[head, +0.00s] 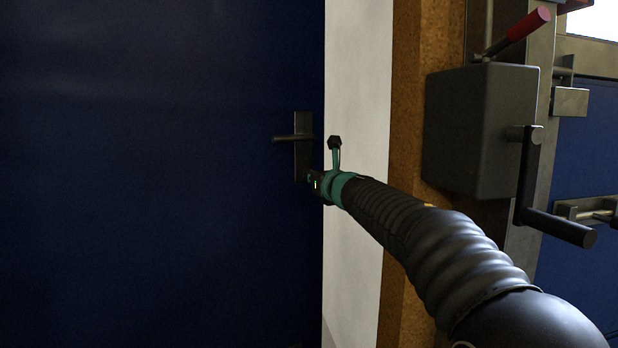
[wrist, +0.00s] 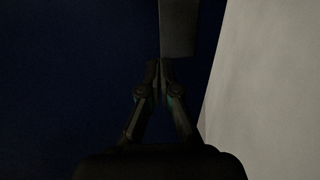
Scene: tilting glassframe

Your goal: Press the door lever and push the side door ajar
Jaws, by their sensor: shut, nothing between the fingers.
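The side door (head: 160,180) is a dark blue panel that fills the left of the head view, and its dark blue face (wrist: 70,80) also shows in the wrist view. The door lever (head: 290,137) is dark and points left, about level, from an upright plate (head: 303,160) near the door's right edge. The plate's lower part (wrist: 178,28) shows in the wrist view. My gripper (head: 311,181) is at the plate's lower end, below the lever. In the wrist view my gripper (wrist: 160,64) is shut and empty, its tips at the plate's bottom edge. Whether they touch is unclear.
A white wall strip (head: 355,90) and a brown post (head: 405,120) stand right of the door. A grey box (head: 480,130) with a crank (head: 545,200) and a red-handled lever (head: 520,30) juts out near my arm. Another blue panel (head: 590,140) is at far right.

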